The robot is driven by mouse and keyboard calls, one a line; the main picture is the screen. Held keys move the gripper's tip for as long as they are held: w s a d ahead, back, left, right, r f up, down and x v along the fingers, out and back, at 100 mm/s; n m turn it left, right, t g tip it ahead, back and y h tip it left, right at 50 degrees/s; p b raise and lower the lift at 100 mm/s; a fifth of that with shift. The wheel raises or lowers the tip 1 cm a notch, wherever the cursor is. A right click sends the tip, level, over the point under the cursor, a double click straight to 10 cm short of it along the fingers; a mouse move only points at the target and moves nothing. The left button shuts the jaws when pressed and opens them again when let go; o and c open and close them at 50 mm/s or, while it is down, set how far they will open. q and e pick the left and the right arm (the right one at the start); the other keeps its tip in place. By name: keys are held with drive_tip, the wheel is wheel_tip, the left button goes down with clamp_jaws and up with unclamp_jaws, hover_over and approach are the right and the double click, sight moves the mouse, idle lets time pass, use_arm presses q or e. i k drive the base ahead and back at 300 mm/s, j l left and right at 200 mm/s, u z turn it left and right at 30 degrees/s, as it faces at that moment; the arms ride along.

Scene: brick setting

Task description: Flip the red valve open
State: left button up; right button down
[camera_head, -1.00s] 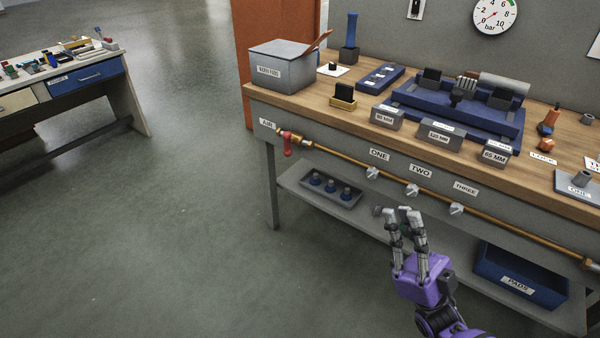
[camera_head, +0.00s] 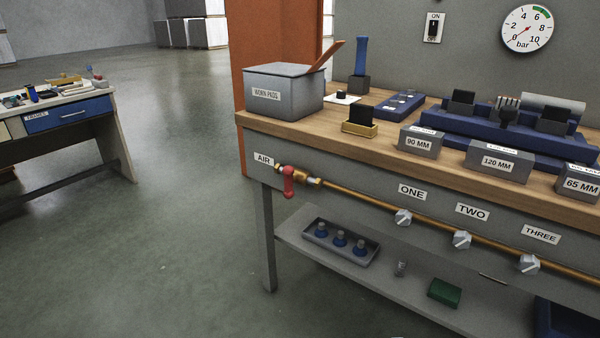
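The red valve (camera_head: 289,183) sits near the left end of the brass air pipe (camera_head: 356,197) on the front of the workbench, just right of the AIR label (camera_head: 264,159). Its red handle hangs down, across the pipe. Neither of my grippers shows in the head view now, so nothing is seen touching the valve. The pressure gauge (camera_head: 528,29) on the wall is at the upper right, with its red needle pointing to the lower left.
Three grey knobs (camera_head: 403,217) sit along the pipe under labels ONE, TWO and THREE. The wooden benchtop (camera_head: 285,124) carries a grey box (camera_head: 284,91) and labelled blocks. A lower shelf (camera_head: 300,250) holds a tray (camera_head: 341,242).

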sight(288, 171)
drive_tip(key=i+j, duration=0.15)
drive_tip(key=i, duration=0.4)
drive_tip(key=i+j, duration=0.15)
drive_tip(key=i, duration=0.45)
